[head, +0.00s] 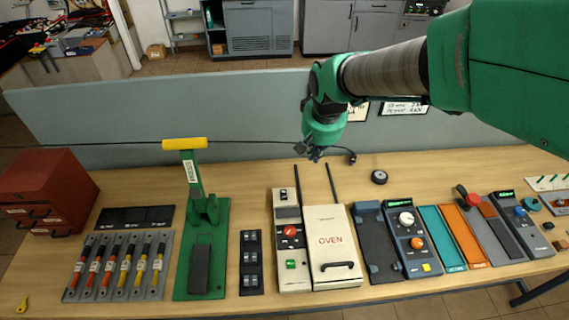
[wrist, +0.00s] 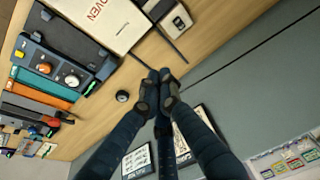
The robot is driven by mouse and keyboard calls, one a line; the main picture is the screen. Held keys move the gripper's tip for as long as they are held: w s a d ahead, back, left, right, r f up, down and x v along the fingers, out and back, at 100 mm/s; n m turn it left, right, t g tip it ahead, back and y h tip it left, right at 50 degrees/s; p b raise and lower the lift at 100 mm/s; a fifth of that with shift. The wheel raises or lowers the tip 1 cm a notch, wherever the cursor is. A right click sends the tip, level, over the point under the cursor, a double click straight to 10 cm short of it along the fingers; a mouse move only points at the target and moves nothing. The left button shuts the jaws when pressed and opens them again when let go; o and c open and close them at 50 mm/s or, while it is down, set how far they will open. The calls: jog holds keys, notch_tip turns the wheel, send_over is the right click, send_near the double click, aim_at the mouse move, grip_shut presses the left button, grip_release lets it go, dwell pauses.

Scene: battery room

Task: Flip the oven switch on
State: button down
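The cream oven (head: 331,225) lies on the wooden bench with its OVEN door and black handle facing up. It also shows at the top of the wrist view (wrist: 110,22). Its narrow control panel (head: 288,214) is along its left side, with a small dark switch (head: 283,194) at the far end, a red dial (head: 290,232) and a green button (head: 290,264). The small switch also shows in the wrist view (wrist: 178,22). My gripper (head: 315,155) is above the bench's back edge, beyond the oven and apart from it. Its fingertips (wrist: 160,85) are together and empty.
A green press (head: 202,240) with a yellow handle stands left of the oven, beside a dark switch block (head: 251,262). A dark device with knobs (head: 412,240) is to the right. Two thin dark rods rise behind the oven. A grey partition (head: 230,110) runs behind the bench.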

jog(key=g+p, duration=0.1)
jog(key=p, duration=0.1)
send_over(287, 192)
jog(key=s, duration=0.3)
notch_tip(287, 192, down, 13)
jog(key=shift+w+f, duration=0.25)
jog(key=shift+f, duration=0.05)
jog(key=shift+f, duration=0.15)
jog(key=f, duration=0.4)
jog(key=w+f, duration=0.1)
jog(key=f, duration=0.4)
jog(key=w+f+b, duration=0.1)
jog(key=f, duration=0.3)
jog(key=shift+w+f, duration=0.1)
jog(key=shift+f, duration=0.15)
jog(key=shift+g, duration=0.3)
jog(key=shift+w+f+g+p, duration=0.3)
jog(key=shift+f+g+p, duration=0.15)
jog(key=shift+g+p, duration=0.1)
jog(key=shift+s, duration=0.2)
